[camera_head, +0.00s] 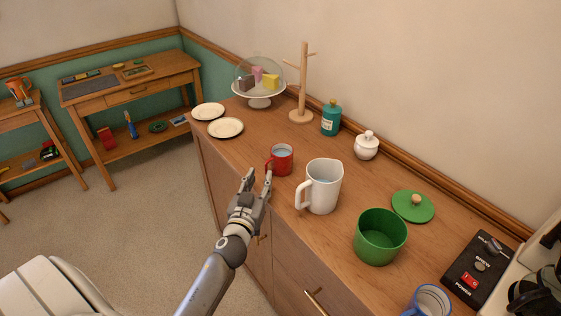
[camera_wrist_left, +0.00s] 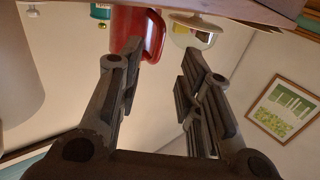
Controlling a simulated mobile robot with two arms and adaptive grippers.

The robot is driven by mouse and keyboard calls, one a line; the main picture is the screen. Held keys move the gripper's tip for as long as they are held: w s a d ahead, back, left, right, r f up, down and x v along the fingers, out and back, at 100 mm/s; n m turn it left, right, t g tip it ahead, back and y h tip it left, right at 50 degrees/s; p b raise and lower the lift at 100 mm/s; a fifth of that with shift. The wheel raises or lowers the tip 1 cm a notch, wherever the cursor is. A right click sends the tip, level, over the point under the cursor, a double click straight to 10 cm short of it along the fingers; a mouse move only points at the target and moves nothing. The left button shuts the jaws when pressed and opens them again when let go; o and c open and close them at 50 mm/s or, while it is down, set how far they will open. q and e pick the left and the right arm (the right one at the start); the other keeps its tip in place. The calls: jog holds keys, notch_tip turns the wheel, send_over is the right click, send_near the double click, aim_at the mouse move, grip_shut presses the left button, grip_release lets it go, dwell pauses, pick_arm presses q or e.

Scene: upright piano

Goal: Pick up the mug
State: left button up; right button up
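A red mug (camera_head: 282,160) stands upright on the wooden cabinet top, with its handle on the left side, toward my gripper. In the left wrist view the red mug (camera_wrist_left: 127,22) shows at the top, partly behind one finger. Its handle appears just beyond and between the fingertips. My left gripper (camera_head: 257,179) is open and empty, just to the left and front of the mug. Its two fingers also stand apart in the left wrist view (camera_wrist_left: 162,50). I cannot tell whether a fingertip touches the mug. My right gripper is not in view.
A white pitcher (camera_head: 324,187) stands close to the mug's right. Beyond it are a green pot (camera_head: 380,238), its green lid (camera_head: 413,206) and a blue mug (camera_head: 431,301). Two plates (camera_head: 226,128), a teal canister (camera_head: 331,118) and a wooden mug tree (camera_head: 302,90) stand behind.

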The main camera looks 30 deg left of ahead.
aim_at(266, 166)
pick_arm(q)
jog(key=shift+w+r, duration=0.25)
jog(key=shift+w, duration=0.1)
jog(key=p+x, duration=0.1)
jog(key=x, duration=0.2)
jog(key=shift+w+r, duration=0.2)
jog(key=shift+w+a+f, duration=0.1)
jog(key=shift+w+a, duration=0.1)
jog(key=shift+w, duration=0.35)
jog(key=shift+s, duration=0.1)
jog(key=shift+c, duration=0.7)
grip_shut()
